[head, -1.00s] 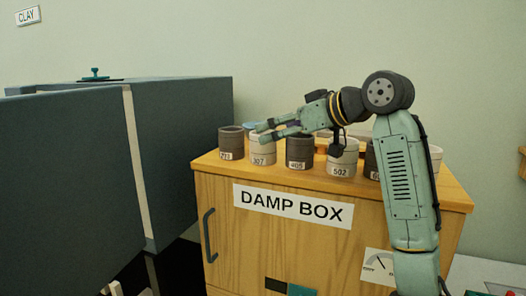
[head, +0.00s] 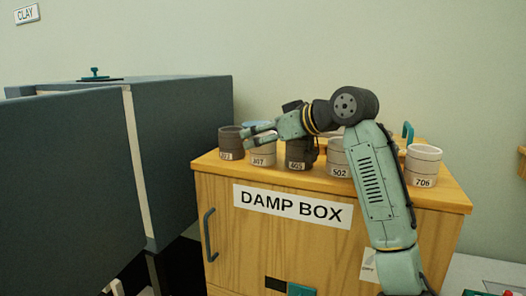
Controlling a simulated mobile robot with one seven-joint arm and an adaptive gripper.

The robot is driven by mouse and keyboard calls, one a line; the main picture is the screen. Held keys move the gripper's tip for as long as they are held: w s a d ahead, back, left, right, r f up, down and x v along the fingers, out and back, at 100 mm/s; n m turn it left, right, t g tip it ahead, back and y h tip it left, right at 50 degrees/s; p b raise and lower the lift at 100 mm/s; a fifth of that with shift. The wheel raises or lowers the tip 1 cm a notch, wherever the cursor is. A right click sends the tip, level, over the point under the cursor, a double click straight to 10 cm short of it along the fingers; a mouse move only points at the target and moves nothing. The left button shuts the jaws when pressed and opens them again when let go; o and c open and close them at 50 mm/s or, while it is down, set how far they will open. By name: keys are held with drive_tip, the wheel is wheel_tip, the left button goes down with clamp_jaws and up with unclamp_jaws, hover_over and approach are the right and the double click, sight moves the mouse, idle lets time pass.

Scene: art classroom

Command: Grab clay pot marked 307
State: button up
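The clay pot marked 307 (head: 263,160) is pale grey and stands upright on the wooden damp box (head: 225,190), second from the left in the front row. My gripper (head: 246,134) reaches in from the right, and its fingers point left across the pot's upper part in the head view. The two fingers are apart with nothing seen between them. They hide the pot's rim, and I cannot tell whether they touch it.
A dark pot (head: 231,144) stands just left of 307. To its right are a dark pot (head: 299,156), pale pot 502 (head: 338,158) and pale pot 706 (head: 424,166). A blue-grey cabinet (head: 185,150) stands at the left. My arm hides part of the box top.

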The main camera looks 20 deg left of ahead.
drive_tip(key=c, duration=0.9)
